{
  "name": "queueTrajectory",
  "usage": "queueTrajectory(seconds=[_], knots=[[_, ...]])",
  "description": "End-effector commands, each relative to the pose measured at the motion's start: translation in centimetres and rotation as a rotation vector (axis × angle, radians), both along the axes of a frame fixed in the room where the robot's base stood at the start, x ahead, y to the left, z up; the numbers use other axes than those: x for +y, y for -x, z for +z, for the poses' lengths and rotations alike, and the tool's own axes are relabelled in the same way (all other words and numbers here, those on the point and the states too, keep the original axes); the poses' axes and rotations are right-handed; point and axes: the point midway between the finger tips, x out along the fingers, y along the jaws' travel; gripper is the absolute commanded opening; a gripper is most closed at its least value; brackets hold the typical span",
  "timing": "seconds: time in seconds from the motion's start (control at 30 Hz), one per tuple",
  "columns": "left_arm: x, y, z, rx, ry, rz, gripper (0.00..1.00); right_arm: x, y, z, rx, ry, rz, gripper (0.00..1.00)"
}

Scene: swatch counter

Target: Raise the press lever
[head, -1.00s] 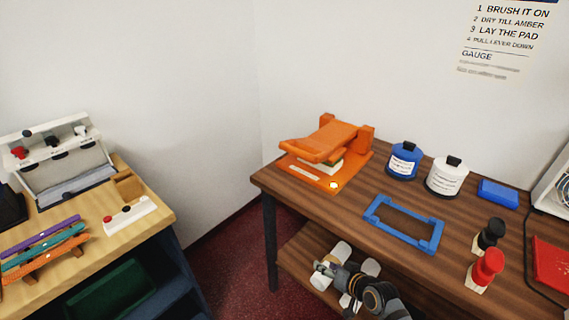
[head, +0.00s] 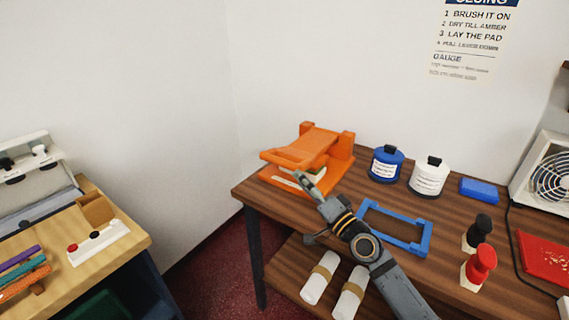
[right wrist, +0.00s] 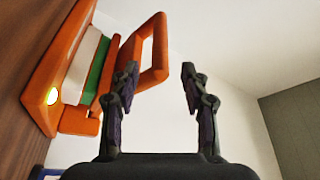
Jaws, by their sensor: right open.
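The orange press (head: 330,168) stands at the back left of the dark wooden table, with its lever (head: 285,160) lowered toward the front over a pad stack. My right gripper (head: 305,178) is in front of the press, near its front edge, and partly covers it. In the right wrist view the gripper (right wrist: 157,90) is open and empty. My left gripper is not in view.
A blue frame (head: 425,240) lies on the table right of my arm. A blue bottle (head: 387,165), a white bottle (head: 429,178) and a blue block (head: 479,190) stand behind it. Black and red stamps (head: 480,262) and a fan (head: 548,180) are at right. White rolls (head: 320,280) lie on the shelf below.

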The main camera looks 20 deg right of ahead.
Motion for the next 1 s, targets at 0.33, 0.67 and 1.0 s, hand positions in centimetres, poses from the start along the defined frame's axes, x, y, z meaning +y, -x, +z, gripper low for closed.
queueTrajectory(seconds=[0.33,0.67,1.0], knots=[[0.1,-0.1,1.3,-0.001,-0.001,0.0,0.96,2.4,-6.6,1.7,0.0,-0.003,0.003,0.46],[0.1,0.0,1.3,0.0,-0.001,0.0,0.96,3.0,-8.1,1.9,0.001,0.002,0.003,0.46],[0.1,0.0,1.3,0.0,-0.001,0.0,0.96,2.9,-8.1,1.9,0.001,0.002,0.003,0.16]])
